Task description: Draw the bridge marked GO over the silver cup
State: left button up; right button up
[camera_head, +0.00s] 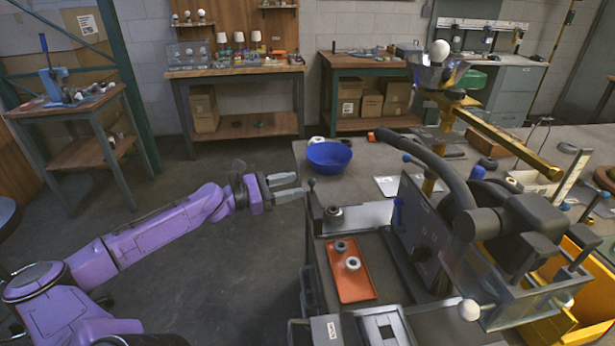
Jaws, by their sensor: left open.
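My left gripper (287,187) is open and empty, left of the bench's near-left edge, with its fingers pointing right toward a dark upright post (311,190). A grey block (325,330) with a small white label stands at the bottom of the view; the label is too small to read, so I cannot tell whether it is the bridge marked GO. A shiny silver cup-like holder (436,75) with a white ball sits high on the yellow beam stand at upper right. I cannot tell whether it is the silver cup. My right gripper is not in view.
An orange tray (351,287) with small metal rings lies right of the post. A blue bowl (329,157) stands at the bench's far-left corner. A dark machine (490,225) and yellow bin (560,290) crowd the right.

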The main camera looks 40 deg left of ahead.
pick_arm(q)
jog(key=v, duration=0.4)
jog(key=shift+s, duration=0.15)
dwell(0.4)
